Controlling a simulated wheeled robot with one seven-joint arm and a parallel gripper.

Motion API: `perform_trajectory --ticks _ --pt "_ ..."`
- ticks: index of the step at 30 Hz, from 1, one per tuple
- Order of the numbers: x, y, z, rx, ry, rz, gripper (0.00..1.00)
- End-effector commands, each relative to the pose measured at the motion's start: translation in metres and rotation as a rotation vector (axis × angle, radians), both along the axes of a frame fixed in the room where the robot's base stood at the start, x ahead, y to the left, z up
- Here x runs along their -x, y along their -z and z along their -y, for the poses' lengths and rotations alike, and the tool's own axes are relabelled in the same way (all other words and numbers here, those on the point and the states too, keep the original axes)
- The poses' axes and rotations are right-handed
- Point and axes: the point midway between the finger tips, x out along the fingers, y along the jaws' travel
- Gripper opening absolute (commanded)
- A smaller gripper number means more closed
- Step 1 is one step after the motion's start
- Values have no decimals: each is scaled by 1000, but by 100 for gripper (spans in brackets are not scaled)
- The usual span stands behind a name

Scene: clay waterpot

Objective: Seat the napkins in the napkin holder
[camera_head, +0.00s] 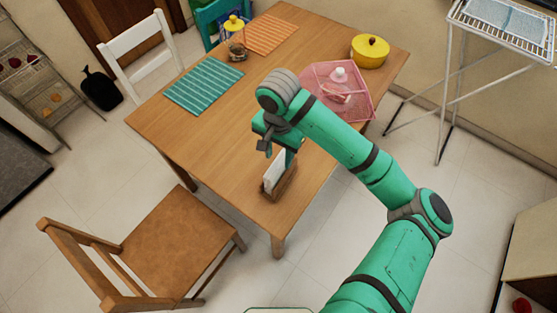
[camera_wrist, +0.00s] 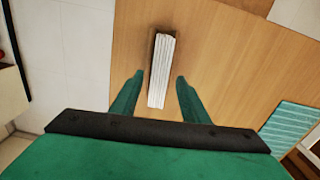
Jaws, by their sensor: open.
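The white napkins (camera_head: 274,171) stand upright as a thin stack at the near end of the wooden table. The brown wooden napkin holder (camera_head: 284,189) is around their lower part. In the wrist view the napkins (camera_wrist: 161,82) show as a narrow stack with several edges, and a dark strip of the holder (camera_wrist: 165,34) shows at the far end. My gripper (camera_wrist: 160,76) is open, with one finger on each side of the stack and a gap to each. In the head view my gripper (camera_head: 268,146) is just above the napkins. How deep they sit is unclear.
The wooden table (camera_head: 215,145) is bare left of the holder. A pink transparent container (camera_head: 322,78), a yellow pot (camera_head: 370,51), a teal striped placemat (camera_head: 204,86) and an orange one (camera_head: 264,34) lie farther back. A brown chair (camera_head: 170,245) stands at the near left.

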Motion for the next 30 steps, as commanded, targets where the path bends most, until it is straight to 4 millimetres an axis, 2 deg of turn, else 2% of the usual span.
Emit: perform_trajectory --ticks 3,9,15,18,20,23,27,30 --pt "-1 -26 -1 0 -3 4 41" --pt "0 -60 0 2 -2 3 41" --pt "0 -77 0 -1 -2 1 41" --pt "-1 -78 -9 -28 -13 9 41" --pt "-3 -76 -22 -68 -31 23 41" --pt "-9 -71 -58 -184 -77 69 41" --pt "-18 -71 -122 -397 -147 169 41" --pt "-24 -77 -162 -541 -182 248 41"
